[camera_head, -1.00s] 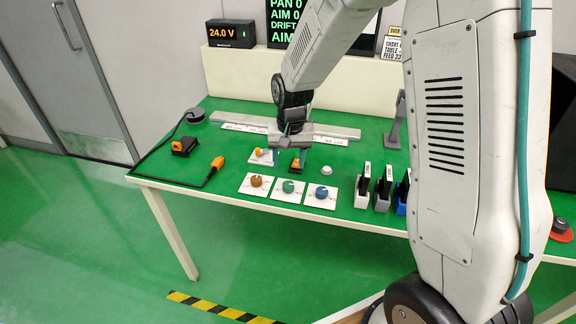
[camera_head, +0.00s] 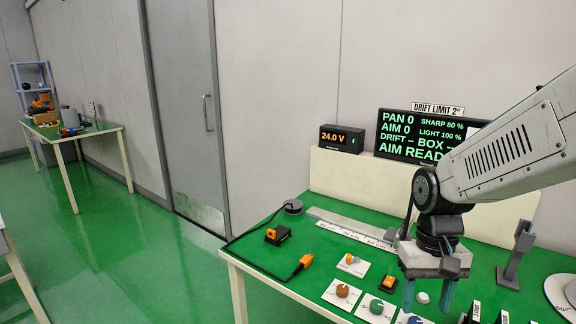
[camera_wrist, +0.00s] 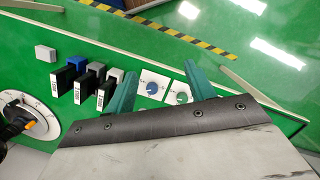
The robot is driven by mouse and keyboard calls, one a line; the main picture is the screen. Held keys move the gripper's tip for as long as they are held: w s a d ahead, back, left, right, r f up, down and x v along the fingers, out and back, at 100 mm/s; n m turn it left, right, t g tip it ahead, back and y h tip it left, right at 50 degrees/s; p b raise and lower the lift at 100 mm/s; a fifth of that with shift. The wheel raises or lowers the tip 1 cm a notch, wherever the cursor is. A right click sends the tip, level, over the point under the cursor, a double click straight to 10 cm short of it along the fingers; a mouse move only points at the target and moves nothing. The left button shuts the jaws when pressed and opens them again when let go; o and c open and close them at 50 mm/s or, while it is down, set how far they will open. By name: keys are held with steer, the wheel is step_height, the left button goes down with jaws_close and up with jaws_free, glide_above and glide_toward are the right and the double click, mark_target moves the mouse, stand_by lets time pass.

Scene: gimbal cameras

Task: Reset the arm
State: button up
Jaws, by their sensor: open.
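My gripper (camera_head: 428,294) hangs from my arm above the right part of the green workbench in the head view, its two teal fingers apart with nothing between them. In the wrist view my gripper (camera_wrist: 160,88) also shows open, over the bench. Below it are small dial plates with an orange knob (camera_head: 343,290), a green knob (camera_head: 376,306) and a blue knob (camera_wrist: 152,88). The blue knob is mostly cut off at the bottom of the head view.
A monitor (camera_head: 425,138) and a 24.0 V display (camera_head: 342,138) stand at the bench's back. Black card holders (camera_wrist: 62,80) and a white round dial (camera_wrist: 28,117) show in the wrist view. Open floor lies left.

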steer(key=s+r+t, duration=0.1)
steer(key=s+r, duration=0.3)
steer(key=s, duration=0.3)
steer(key=s+d+r+t, duration=0.1)
steer(key=s+r+t, duration=0.1)
steer(key=s+r, duration=0.3)
steer(key=shift+s+r+n, duration=0.3)
steer(key=shift+s+n, duration=0.1)
steer(key=shift+s, duration=0.7)
steer(key=shift+c, duration=0.3)
stand_by(1.2)
